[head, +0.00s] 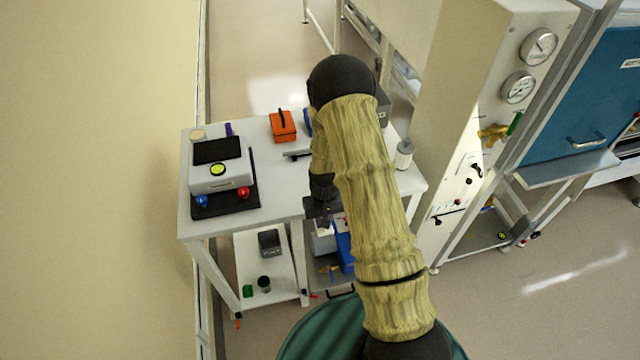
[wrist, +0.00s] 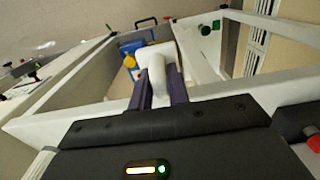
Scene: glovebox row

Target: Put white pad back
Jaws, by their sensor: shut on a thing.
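My gripper (wrist: 158,78) is shut on the white pad (wrist: 155,55), which shows between its two purple fingers in the wrist view. The pad has a wider white head beyond a narrower white part. In the head view my gripper (head: 322,209) is a dark shape at the front edge of the white table (head: 280,182), mostly hidden by my arm. I cannot clearly make out the pad there. Below and beyond the pad, the wrist view shows a blue and yellow thing (wrist: 129,48).
On the table stand a grey device (head: 219,173) on a black mat, an orange box (head: 282,126) and a white jar (head: 404,153). The lower shelf (head: 283,273) holds a dark box (head: 269,242) and small items. A tall cabinet (head: 470,110) stands right; the floor ahead of it is clear.

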